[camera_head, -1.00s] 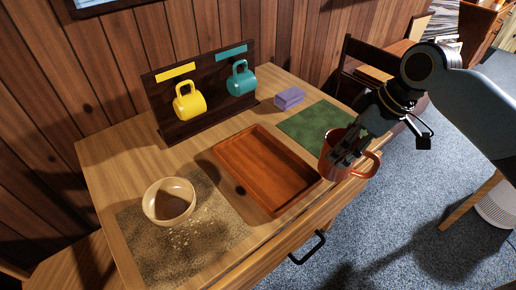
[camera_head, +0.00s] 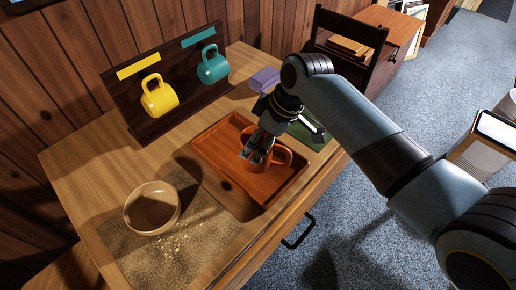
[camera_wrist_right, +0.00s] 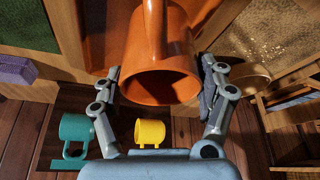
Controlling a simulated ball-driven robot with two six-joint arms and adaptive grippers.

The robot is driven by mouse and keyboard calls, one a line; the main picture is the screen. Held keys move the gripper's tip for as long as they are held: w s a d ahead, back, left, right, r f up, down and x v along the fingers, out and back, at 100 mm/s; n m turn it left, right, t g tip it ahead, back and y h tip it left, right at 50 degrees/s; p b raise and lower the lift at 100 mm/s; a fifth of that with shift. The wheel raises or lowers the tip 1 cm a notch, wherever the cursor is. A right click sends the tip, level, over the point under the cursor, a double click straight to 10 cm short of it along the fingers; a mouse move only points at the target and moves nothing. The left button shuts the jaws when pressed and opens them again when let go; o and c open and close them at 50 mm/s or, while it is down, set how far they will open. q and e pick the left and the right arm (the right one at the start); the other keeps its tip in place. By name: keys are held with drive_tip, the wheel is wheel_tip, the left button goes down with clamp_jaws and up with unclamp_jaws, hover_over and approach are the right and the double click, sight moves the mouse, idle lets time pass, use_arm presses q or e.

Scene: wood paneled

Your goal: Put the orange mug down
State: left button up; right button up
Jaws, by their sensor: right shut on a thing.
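The orange mug (camera_head: 266,166) is over the inside of the brown wooden tray (camera_head: 208,156), with its handle to the right. I cannot tell whether its base touches the tray floor. My right gripper (camera_head: 256,147) is shut on the mug from above. In the right wrist view the mug (camera_wrist_right: 160,50) sits between the two fingers of the gripper (camera_wrist_right: 161,72), its open rim towards the camera. The far side of the mug is hidden. My left gripper is not in view.
A dark rack holds a yellow mug (camera_head: 159,96) and a teal mug (camera_head: 212,66). A cream bowl (camera_head: 152,208) stands on a speckled mat (camera_head: 200,235) with crumbs. A purple block (camera_head: 265,80) and a green mat (camera_head: 312,131) lie beyond the tray.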

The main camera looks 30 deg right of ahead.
wheel_tip(320, 180, down, 4)
drive_tip(key=shift+r, duration=0.2)
drive_tip(key=shift+f, duration=0.35)
drive_tip(key=o, duration=1.4)
drive_tip(key=shift+o, duration=0.2)
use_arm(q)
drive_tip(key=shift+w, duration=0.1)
use_arm(e)
drive_tip(key=shift+s+r, duration=0.1)
drive_tip(key=shift+r, duration=0.25)
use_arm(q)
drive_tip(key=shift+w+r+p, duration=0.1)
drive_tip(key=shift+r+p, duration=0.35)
use_arm(e)
drive_tip(key=v, duration=1.1)
drive_tip(key=shift+s+d+r, duration=0.1)
drive_tip(key=shift+d+r, duration=0.05)
drive_tip(key=shift+r, duration=0.15)
